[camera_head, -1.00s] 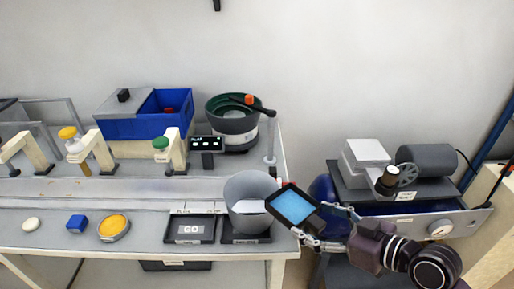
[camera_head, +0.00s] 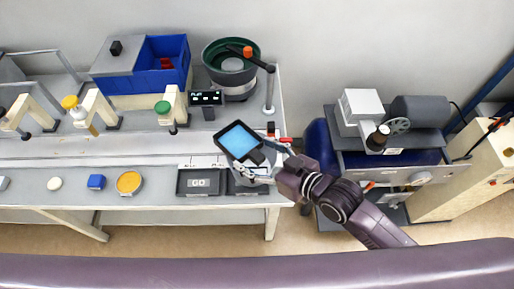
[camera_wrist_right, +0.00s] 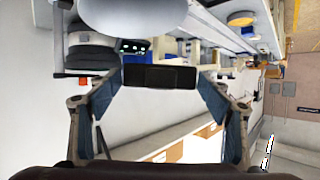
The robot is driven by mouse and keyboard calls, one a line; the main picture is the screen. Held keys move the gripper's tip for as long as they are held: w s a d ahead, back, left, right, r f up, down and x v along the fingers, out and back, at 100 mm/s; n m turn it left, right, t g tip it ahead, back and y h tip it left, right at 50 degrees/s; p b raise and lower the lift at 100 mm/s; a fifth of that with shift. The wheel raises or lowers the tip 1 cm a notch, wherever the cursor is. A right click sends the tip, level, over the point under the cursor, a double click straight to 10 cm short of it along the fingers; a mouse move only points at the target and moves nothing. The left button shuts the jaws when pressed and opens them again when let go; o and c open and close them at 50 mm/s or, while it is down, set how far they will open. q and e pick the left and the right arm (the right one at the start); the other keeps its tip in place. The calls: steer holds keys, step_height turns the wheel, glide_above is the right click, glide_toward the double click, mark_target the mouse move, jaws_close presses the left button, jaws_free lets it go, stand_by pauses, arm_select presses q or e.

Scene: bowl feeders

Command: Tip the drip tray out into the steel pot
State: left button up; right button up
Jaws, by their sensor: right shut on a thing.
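The drip tray (camera_head: 238,142) is a dark, shallow rectangular tray with a blue surface inside. My right gripper (camera_head: 268,154) is shut on its near right edge and holds it above the bench's right end. In the right wrist view the tray's dark end (camera_wrist_right: 160,77) sits between the two fingertips. The steel pot (camera_head: 256,173) is mostly hidden under the tray and gripper, on a dark pad. A pale rounded shape at the top of the wrist view seems to be the pot (camera_wrist_right: 130,14). I cannot tell how far the tray is tilted. My left gripper is not in view.
A green-lined bowl feeder (camera_head: 230,62) with an orange-tipped arm stands behind the tray, beside a small display (camera_head: 206,98). A blue bin (camera_head: 160,65) is farther left. The GO pad (camera_head: 198,183) lies left of the pot. A motor unit (camera_head: 385,130) stands at right.

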steer(key=shift+d+f+m+g+y+b, duration=0.1)
steer(key=shift+f+m+g+y+b, duration=0.5)
steer(key=shift+m+b, duration=1.25)
steer(key=m+y+b, duration=0.1)
steer(key=b, duration=0.5)
steer(key=shift+w+d+m+g+y, duration=0.3)
steer(key=shift+m+y, duration=0.05)
steer(key=shift+y, duration=0.05)
steer(key=shift+w+d+r+m+g+y+b, duration=0.2)
steer(key=shift+m+y+b, duration=0.4)
steer(key=shift+m+b, duration=0.65)
steer(key=shift+w+d+r+m+g+y+b, duration=0.1)
steer(key=shift+w+d+r+m+y+b, duration=0.2)
steer(key=shift+m+y+b, duration=0.85)
steer(key=shift+n+h+b, duration=0.3)
steer(key=shift+h+b, duration=0.15)
steer(key=shift+h, duration=0.1)
